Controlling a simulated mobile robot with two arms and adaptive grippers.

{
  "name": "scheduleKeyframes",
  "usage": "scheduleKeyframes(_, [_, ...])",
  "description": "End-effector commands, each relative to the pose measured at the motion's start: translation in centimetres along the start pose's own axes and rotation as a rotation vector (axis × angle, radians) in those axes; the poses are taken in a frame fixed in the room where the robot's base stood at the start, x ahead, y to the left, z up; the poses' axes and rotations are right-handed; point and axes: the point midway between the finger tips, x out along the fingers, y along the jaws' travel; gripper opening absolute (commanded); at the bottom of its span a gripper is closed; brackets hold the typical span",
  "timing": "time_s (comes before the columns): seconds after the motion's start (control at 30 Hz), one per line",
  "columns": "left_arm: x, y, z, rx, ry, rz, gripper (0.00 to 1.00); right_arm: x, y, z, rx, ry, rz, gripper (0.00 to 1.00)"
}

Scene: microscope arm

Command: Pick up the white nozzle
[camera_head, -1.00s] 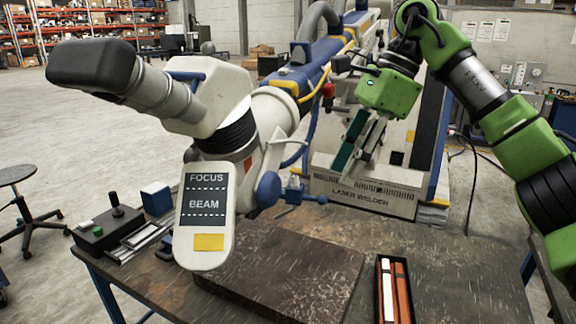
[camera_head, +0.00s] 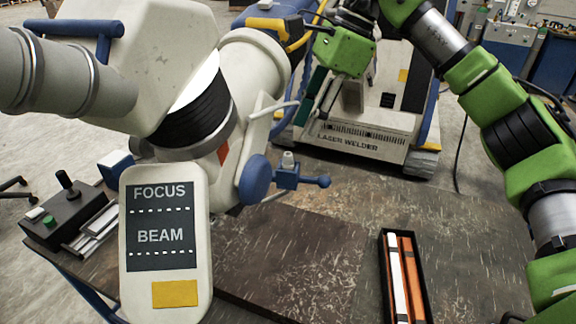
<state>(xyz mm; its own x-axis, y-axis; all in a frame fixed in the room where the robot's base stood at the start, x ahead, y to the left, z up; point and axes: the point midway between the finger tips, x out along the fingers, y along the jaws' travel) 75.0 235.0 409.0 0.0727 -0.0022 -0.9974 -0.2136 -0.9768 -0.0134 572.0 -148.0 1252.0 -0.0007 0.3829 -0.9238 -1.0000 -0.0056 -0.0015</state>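A small whitish tip (camera_head: 288,160), which looks like the nozzle, stands upright on a blue fitting (camera_head: 288,177) beside the microscope arm's blue knob. My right gripper (camera_head: 314,112) hangs from the green arm at upper centre, above and slightly right of the tip in the picture. Its fingers point down and left, with a gap between them, and I see nothing held. It appears apart from the nozzle. My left gripper is not in view.
The white microscope arm with its FOCUS/BEAM panel (camera_head: 162,240) fills the left. The laser welder (camera_head: 362,142) stands behind. A black case (camera_head: 388,262) with orange and white sticks lies on the table's right. A control box (camera_head: 62,215) sits at left. The table right of the case is clear.

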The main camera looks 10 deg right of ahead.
Motion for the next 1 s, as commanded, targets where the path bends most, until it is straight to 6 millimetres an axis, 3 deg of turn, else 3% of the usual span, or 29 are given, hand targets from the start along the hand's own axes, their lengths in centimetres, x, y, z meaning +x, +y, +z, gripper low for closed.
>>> scheduleKeyframes(0.37, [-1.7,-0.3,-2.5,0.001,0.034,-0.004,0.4,3.5,0.1,0.4,0.0,0.002,0.004,0.34])
scheduleKeyframes(0.57, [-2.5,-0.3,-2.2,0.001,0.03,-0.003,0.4,6.3,0.1,0.4,0.001,0.001,0.001,0.34])
scheduleKeyframes(0.83, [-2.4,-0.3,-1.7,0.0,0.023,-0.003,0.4,6.8,0.1,0.4,0.0,0.0,0.0,0.34])
scheduleKeyframes(0.87, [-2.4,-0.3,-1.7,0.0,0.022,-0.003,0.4,6.8,0.1,0.4,0.0,0.0,0.0,0.31])
scheduleKeyframes(1.0, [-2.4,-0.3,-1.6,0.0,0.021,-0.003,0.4,6.8,0.1,0.4,0.0,0.0,0.0,0.0])
